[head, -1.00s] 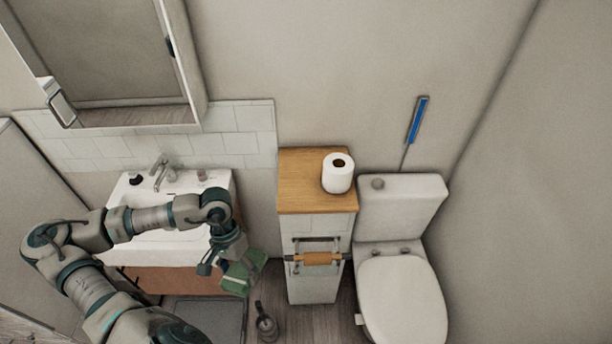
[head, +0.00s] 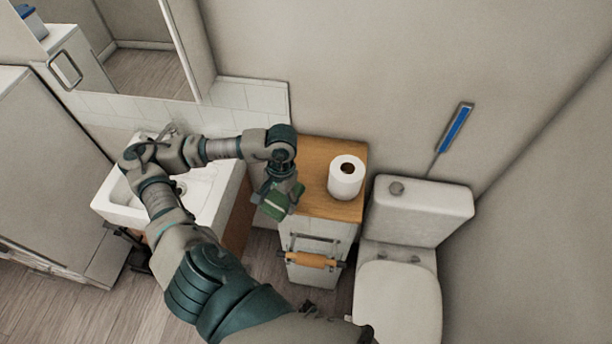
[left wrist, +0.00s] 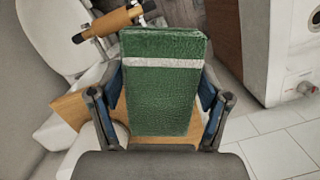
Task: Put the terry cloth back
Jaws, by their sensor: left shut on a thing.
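The terry cloth (left wrist: 162,95) is a folded green block with a white stripe, and it fills the middle of the left wrist view. My left gripper (head: 278,194) is shut on it, with one finger at each side of the cloth. In the head view the green cloth (head: 281,203) shows small below the gripper. It is at the left edge of the wooden-topped cabinet (head: 318,207); I cannot tell whether it touches the top. My right gripper is not in view.
A white toilet paper roll (head: 346,178) stands on the cabinet top, right of my gripper. A holder with an orange-brown roll (head: 312,260) is on the cabinet front. The toilet (head: 400,300) is to the right, the sink (head: 215,190) to the left, partly behind my arm.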

